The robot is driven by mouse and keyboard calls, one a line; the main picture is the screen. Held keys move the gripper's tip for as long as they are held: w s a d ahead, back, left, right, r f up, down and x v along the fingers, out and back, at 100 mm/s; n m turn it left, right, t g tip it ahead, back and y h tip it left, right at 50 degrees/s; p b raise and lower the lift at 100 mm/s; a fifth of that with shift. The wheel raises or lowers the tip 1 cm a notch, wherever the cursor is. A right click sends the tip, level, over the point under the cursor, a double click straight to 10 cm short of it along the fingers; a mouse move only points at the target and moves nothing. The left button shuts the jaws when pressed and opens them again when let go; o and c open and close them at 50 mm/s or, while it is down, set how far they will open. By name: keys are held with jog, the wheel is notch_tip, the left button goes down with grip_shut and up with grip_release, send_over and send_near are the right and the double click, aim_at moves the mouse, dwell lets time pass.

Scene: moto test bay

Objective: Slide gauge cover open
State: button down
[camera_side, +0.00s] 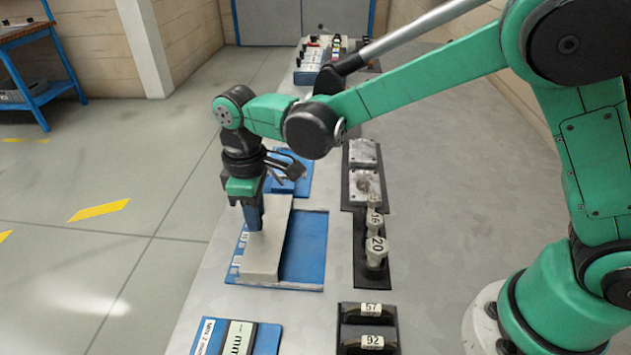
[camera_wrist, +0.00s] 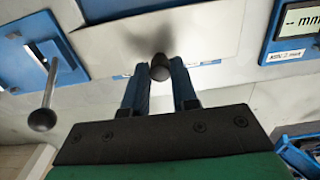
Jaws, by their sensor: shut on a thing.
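The gauge cover (camera_side: 265,258) is a pale grey slab lying over the left-middle part of a blue panel (camera_side: 306,250). The panel's right part is bare, and a narrow strip with small white labels shows along its left edge. In the wrist view the cover (camera_wrist: 215,35) spans the top middle, with a dark round knob (camera_wrist: 160,67) standing on it. My gripper (camera_side: 253,222) points down at the cover's left side. In the wrist view the two blue fingers of my gripper (camera_wrist: 158,78) are shut on the knob, one on each side. The gauge face is not clearly visible.
A blue panel with a ball-ended lever (camera_wrist: 42,118) stands left in the wrist view. A display marked "mm" (camera_side: 237,338) is near the front. Numbered knobs (camera_side: 376,250) and dark blocks marked 57 and 92 (camera_side: 368,342) stand to the right.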

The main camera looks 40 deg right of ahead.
jog(key=shift+s+d, duration=2.15)
jog(key=shift+d, duration=0.05)
jog(key=c, duration=0.8)
grip_release()
notch_tip(320, 180, up, 7)
jog(key=s+d+m+t, duration=0.2)
jog(key=d+m+t, duration=0.1)
jog(key=d+m, duration=0.1)
jog(key=s+d+r+m+t, duration=0.1)
jog(key=s+d+m+t, duration=0.2)
jog(key=d, duration=0.4)
jog(key=shift+s+d+r+m+t, duration=0.2)
jog(key=shift+m+t, duration=0.4)
jog(key=shift+m, duration=0.4)
